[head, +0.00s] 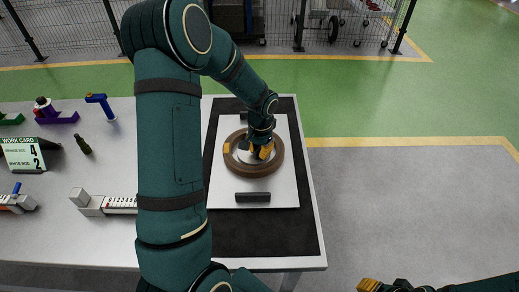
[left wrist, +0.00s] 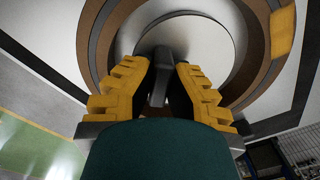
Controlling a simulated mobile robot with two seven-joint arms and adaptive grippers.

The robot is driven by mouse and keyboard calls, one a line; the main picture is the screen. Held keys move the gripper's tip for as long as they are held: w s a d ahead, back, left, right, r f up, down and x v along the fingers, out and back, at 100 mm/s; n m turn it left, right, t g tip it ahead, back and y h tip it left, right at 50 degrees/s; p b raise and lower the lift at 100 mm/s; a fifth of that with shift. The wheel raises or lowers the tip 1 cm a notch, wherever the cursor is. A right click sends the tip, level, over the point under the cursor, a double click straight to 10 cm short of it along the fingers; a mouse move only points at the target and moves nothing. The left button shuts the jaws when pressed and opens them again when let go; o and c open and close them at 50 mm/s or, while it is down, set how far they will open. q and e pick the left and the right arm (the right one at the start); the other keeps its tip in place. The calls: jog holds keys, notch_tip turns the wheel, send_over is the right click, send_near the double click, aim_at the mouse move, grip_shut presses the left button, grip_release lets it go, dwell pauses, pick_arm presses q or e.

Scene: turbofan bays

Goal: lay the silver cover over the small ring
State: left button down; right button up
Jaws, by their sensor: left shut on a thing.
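The silver cover (left wrist: 205,40) is a round, pale metal disc with a grey grip piece (left wrist: 159,75) standing at its middle. My left gripper (head: 262,152) is shut on that grip piece, with yellow fingers on both sides of it in the left wrist view (left wrist: 160,80). The cover (head: 243,157) shows inside a brown ring (head: 234,170), which also surrounds it in the left wrist view (left wrist: 257,60). I cannot tell whether the cover rests or hangs slightly above. No separate smaller ring shows. My right gripper (head: 372,286) is partly in view at the bottom right, its jaws unclear.
The brown ring lies on a white plate (head: 281,190) with black handles (head: 252,197), on a black mat (head: 260,235). Left on the table are a work card (head: 22,154), a caliper-like tool (head: 105,204), a small dark bottle (head: 83,145) and coloured parts. Floor to the right is clear.

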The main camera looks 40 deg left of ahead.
pick_arm(q)
jog(key=shift+f, duration=0.1)
jog(key=c, duration=1.1)
grip_release()
jog(key=shift+o, duration=0.2)
notch_tip(320, 180, up, 12)
jog(key=shift+d, duration=0.25)
